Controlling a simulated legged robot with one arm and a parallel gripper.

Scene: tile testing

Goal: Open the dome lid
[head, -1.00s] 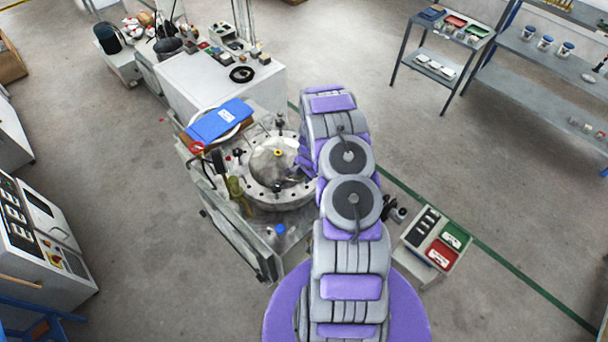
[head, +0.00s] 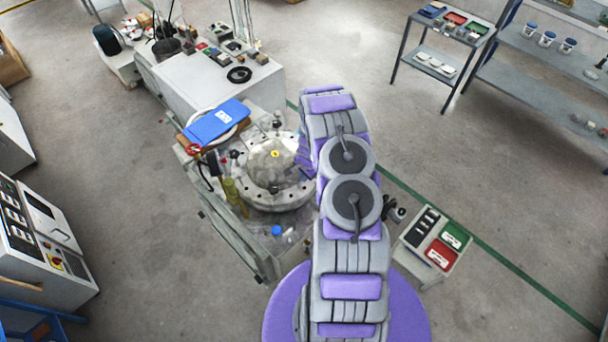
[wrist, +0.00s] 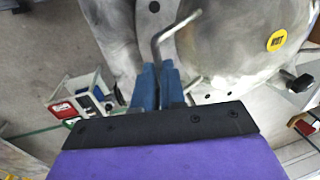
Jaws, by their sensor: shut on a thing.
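The dome lid (head: 268,163) is a shiny grey metal dome with a yellow sticker, sitting over a round bolted flange (head: 283,200) on a machine. In the wrist view the dome (wrist: 225,45) fills the upper right, with its yellow sticker at the far right. My gripper (wrist: 158,88) has blue fingers closed around the lower part of a thin bent metal handle (wrist: 165,42) beside the dome. The handle's upper bend shows above the fingers. In the head view my arm hides the gripper and handle, to the right of the dome.
A blue binder (head: 216,122) lies on the machine behind the dome. A yellow-green bottle (head: 232,192) and a blue-capped item (head: 277,230) stand near the flange. A small stand with red and green boxes (head: 434,241) is to the right of my arm. Open floor lies farther right.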

